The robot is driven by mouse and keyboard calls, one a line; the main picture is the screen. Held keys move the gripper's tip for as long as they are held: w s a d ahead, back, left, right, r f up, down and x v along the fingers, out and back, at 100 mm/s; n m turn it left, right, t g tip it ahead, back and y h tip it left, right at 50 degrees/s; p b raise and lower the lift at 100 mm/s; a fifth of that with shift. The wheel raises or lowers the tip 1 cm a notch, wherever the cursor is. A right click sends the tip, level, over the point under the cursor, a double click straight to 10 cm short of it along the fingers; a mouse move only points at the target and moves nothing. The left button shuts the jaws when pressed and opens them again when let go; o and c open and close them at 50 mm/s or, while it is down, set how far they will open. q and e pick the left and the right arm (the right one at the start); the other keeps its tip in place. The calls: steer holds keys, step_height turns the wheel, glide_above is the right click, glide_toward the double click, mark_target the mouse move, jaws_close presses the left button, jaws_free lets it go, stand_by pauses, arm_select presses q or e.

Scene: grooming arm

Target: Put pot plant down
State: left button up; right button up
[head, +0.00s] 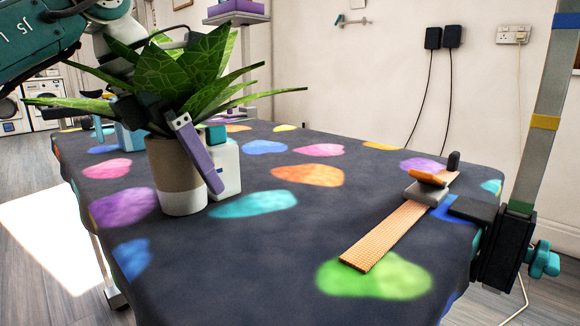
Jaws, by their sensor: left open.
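The pot plant (178,185) has a beige and white pot and broad green leaves. It stands upright on the grooming table (255,270), on the left side of the patterned cover. My left gripper (172,146) comes in from the upper left, above and around the pot. Its purple-grey finger lies in front of the pot's right side, and a dark part shows at the left of the rim. The jaws are open, and leaves hide much of the hand. I cannot tell whether a finger touches the pot. My right gripper is out of view.
A white bottle (227,168) with a teal top stands close behind the pot on the right. A grooming arm post (540,130) is clamped at the right edge. The table's middle is clear.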

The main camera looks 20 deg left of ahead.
arm_select(q)
steer(key=p+v, duration=0.2)
steer(key=v, duration=0.8)
steer(key=shift+s+a+r+p, duration=0.1)
steer(key=shift+r+p, duration=0.25)
steer(key=shift+r, duration=0.05)
